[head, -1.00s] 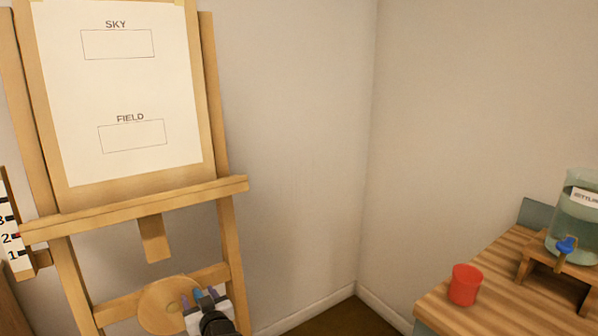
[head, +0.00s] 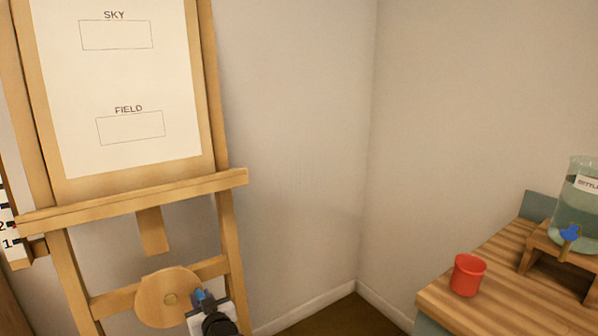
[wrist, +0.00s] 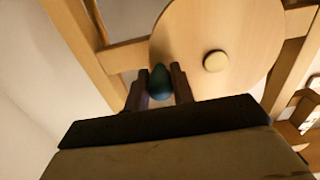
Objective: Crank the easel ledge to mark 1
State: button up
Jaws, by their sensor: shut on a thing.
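The wooden easel ledge (head: 130,201) runs across below the pinned sheet. Its left end is about level with mark 2, above mark 1, on the white scale (head: 8,236) at the left picture edge; no pointer shows clearly. The round wooden crank disc (head: 158,298) is below the ledge, with its pale hub (wrist: 214,61) in the wrist view. My gripper (head: 204,299) is at the disc's right side. In the wrist view its fingers (wrist: 159,88) are shut on the dark teal crank knob (wrist: 159,76), left of the hub.
The sheet (head: 120,75) carries SKY and FIELD boxes. At right, a wooden table (head: 445,294) holds a red cup (head: 467,275) and a water jar (head: 577,205) with a blue tap on a stand. Open floor lies between easel and table.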

jog(key=shift+f, duration=0.2)
jog(key=shift+f, duration=0.1)
jog(key=f, duration=0.1)
jog(key=s+a+f+b, duration=0.1)
jog(key=f, duration=0.1)
jog(key=shift+s+a+b, duration=0.15)
jog(key=shift+a+b, duration=0.1)
jog(key=shift+b, duration=0.15)
jog(key=shift+r, duration=0.1)
